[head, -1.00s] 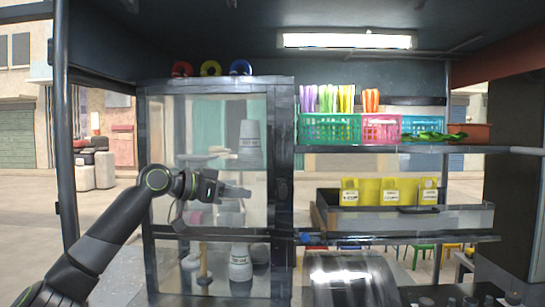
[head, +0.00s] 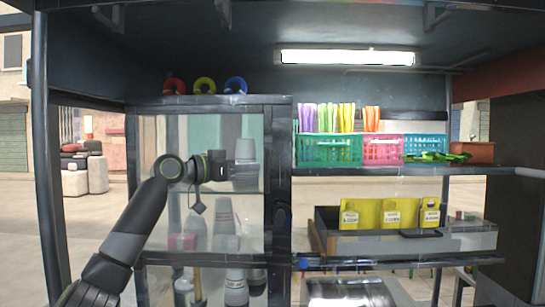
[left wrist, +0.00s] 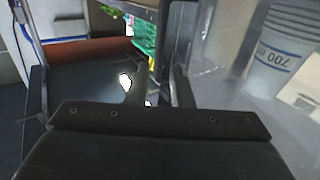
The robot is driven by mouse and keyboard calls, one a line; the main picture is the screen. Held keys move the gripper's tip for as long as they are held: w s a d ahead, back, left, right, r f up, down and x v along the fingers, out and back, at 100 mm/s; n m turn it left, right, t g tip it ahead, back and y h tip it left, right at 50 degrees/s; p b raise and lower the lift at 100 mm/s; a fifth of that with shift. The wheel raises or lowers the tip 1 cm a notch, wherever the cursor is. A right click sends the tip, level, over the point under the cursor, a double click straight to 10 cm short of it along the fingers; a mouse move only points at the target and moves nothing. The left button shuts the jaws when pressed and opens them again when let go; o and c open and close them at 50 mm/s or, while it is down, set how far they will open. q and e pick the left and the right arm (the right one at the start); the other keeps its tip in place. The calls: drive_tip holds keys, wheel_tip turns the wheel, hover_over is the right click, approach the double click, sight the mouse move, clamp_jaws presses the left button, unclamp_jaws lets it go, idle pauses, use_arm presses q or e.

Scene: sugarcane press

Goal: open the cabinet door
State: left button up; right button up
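The cabinet (head: 210,103) stands left of centre in the head view, with a dark frame and clear panes. Its upper door pane (head: 180,135) looks shut, and cups and other goods show through it. A dark upright (head: 279,150) runs along the pane's right side, with a dark handle-like part (head: 283,215) on it. My left gripper (head: 247,176) is in front of the pane, left of that upright. In the left wrist view its two fingers (left wrist: 157,88) are apart with nothing clearly between them. I cannot tell whether it touches the door. My right gripper is out of view.
Colored baskets (head: 330,151) with tubes stand on the shelf to the right. Below is a tray (head: 400,240) with yellow holders (head: 370,213). Three colored rings (head: 204,86) sit on top of the cabinet. A stack of paper cups (left wrist: 280,55) is close at right in the wrist view.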

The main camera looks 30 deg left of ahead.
use_arm(q)
drive_tip(key=p+x, duration=0.2)
drive_tip(key=x, duration=0.4)
drive_tip(key=shift+w+d+r+p, duration=0.1)
drive_tip(key=shift+w+d+p, duration=0.05)
drive_tip(key=shift+w+p, duration=0.25)
drive_tip(key=shift+w+d, duration=0.25)
drive_tip(key=shift+w, duration=0.1)
clamp_jaws()
